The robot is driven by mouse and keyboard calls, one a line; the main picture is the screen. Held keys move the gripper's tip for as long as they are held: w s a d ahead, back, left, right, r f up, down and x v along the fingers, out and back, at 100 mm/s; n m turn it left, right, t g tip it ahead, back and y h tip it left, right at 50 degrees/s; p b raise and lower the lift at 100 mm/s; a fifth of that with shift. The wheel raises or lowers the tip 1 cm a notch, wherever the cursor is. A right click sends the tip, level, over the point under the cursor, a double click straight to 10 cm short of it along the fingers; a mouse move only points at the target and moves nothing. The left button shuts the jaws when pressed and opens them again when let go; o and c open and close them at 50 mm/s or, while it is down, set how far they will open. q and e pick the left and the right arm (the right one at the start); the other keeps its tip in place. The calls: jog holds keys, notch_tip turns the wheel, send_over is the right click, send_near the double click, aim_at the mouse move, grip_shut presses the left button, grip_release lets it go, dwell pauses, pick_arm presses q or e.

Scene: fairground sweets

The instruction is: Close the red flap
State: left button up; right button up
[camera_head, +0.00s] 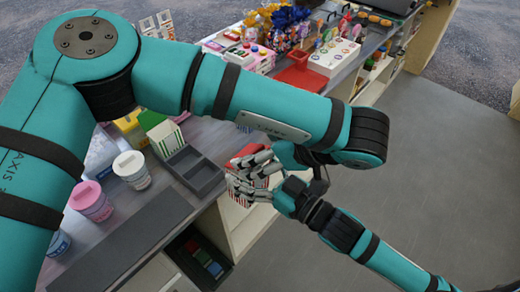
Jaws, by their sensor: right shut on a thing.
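A red-and-white striped box (238,198) is at the counter's front edge, near the middle of the view. Its red top (249,151) shows above the fingers; whether this flap lies flat or is raised is hard to tell, as fingers cover much of it. My right gripper (240,188), its arm from the lower right, is shut on the striped box at its side. My left arm arches over from the left and bends back at its elbow; its gripper (252,164) is over the box's top, close to the right one. Its finger opening cannot be made out.
A dark divided tray (196,172) is left of the box, with a green-topped striped box (165,136) behind it. White (131,169) and pink (91,201) cups stand farther left. A red tray (303,78) and white sweet stand (335,57) are at the back. Floor is clear at right.

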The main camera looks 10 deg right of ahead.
pick_arm(q)
jog(key=shift+s+r, duration=0.1)
jog(key=v, duration=0.7)
jog(key=shift+d, duration=0.15)
jog(key=shift+s, duration=0.1)
dwell(0.4)
